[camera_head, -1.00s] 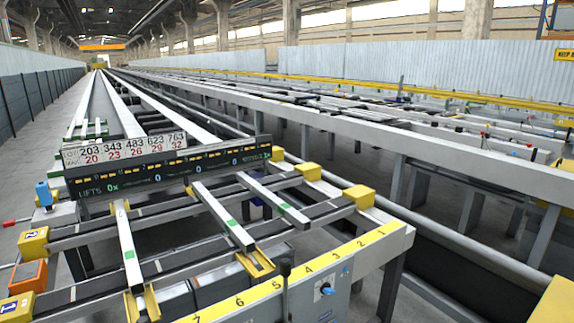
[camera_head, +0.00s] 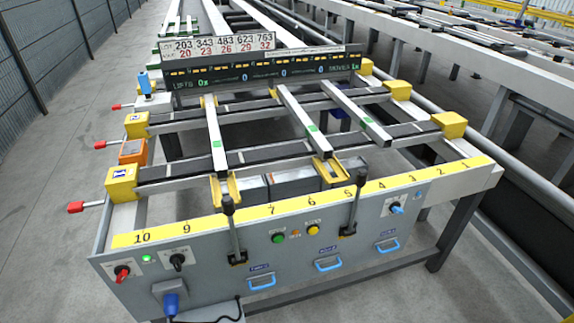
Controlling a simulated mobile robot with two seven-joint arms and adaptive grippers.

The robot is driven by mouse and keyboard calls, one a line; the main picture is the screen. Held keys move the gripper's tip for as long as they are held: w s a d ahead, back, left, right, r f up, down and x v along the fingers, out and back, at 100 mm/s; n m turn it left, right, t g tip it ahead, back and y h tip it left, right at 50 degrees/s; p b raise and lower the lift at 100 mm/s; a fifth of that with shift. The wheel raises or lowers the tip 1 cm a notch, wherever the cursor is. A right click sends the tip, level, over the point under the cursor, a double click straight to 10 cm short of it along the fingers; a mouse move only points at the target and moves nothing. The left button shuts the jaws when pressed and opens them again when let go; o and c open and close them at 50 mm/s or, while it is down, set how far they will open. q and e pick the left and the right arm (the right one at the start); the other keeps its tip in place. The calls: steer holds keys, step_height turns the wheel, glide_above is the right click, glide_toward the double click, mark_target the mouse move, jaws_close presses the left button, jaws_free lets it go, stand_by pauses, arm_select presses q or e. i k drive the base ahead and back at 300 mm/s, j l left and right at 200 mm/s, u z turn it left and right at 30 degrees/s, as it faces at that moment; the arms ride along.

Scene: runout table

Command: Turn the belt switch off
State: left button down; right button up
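A grey control panel (camera_head: 205,255) forms the front face of the runout table. At its left end are a red rotary knob (camera_head: 122,273) and a black rotary knob (camera_head: 178,260). A small green lamp (camera_head: 147,258) sits between them. A blue rotary knob (camera_head: 396,208) is near the right end. Any marking by the knobs is too small to read, so I cannot tell which is the belt switch. Two black belts, the front one (camera_head: 290,152) and one behind it, cross the table under several light bars. Neither gripper is in view.
Two upright black levers, left (camera_head: 232,232) and right (camera_head: 352,208), stand out from the panel. Between them are a green button (camera_head: 278,238) and a yellow button (camera_head: 312,227). Blue drawer handles (camera_head: 328,265) are below. A blue plug (camera_head: 171,304) hangs lower left. Floor is clear at left.

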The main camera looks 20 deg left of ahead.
mark_target(122, 271)
steer(key=u, duration=1.9)
